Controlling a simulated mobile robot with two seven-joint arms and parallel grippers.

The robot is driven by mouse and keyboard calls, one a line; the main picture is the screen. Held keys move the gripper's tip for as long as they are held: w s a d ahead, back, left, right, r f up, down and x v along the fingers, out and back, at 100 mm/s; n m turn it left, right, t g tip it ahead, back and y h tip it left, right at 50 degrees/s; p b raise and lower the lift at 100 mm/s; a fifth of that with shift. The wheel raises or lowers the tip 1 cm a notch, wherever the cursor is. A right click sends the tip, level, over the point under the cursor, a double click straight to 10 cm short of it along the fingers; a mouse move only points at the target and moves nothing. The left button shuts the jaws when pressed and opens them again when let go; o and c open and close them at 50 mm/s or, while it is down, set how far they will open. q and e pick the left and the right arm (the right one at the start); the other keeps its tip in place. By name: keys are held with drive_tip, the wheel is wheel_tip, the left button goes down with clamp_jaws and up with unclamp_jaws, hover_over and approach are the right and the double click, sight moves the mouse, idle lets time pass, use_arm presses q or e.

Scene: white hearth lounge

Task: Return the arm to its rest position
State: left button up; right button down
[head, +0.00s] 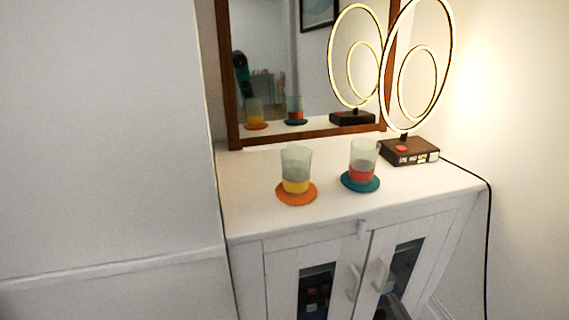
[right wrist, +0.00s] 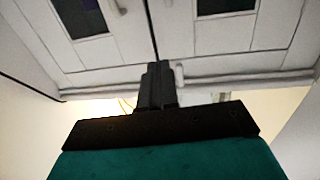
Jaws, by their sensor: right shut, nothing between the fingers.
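My right gripper (head: 392,308) shows as a dark shape at the bottom edge of the head view, in front of the cabinet doors. In the right wrist view the same gripper (right wrist: 157,84) is shut, its dark fingers together with nothing between them. It points toward the white cabinet (right wrist: 110,50), whose doors fill the top of that view. Most of my right arm is hidden in the head view. My left gripper is in neither view.
On the white cabinet (head: 245,218), a yellow-banded glass (head: 296,170) stands on an orange coaster (head: 296,199). A red-banded glass (head: 362,160) stands on a teal coaster (head: 360,186). A ring lamp (head: 408,151) and framed mirror (head: 235,135) are behind. Door handles (head: 353,282) stick out.

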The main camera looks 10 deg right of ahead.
use_arm(q)
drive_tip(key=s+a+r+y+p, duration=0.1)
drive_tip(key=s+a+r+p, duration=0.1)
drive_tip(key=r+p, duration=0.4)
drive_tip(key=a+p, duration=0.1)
drive_tip(key=p, duration=0.3)
use_arm(e)
drive_tip(key=s+a+r+n+g+y, duration=0.1)
drive_tip(key=s+a+r+g, duration=0.2)
drive_tip(key=s+a, duration=0.2)
drive_tip(key=s+a+r+n+g+y, duration=0.1)
drive_tip(key=s+a+r+g, duration=0.2)
drive_tip(key=a, duration=0.5)
drive_tip(key=shift+s+a+r+n+g+y, duration=0.3)
drive_tip(key=shift+s+a+n+g, duration=0.15)
drive_tip(key=shift+s, duration=0.7)
drive_tip(key=shift+d, duration=0.15)
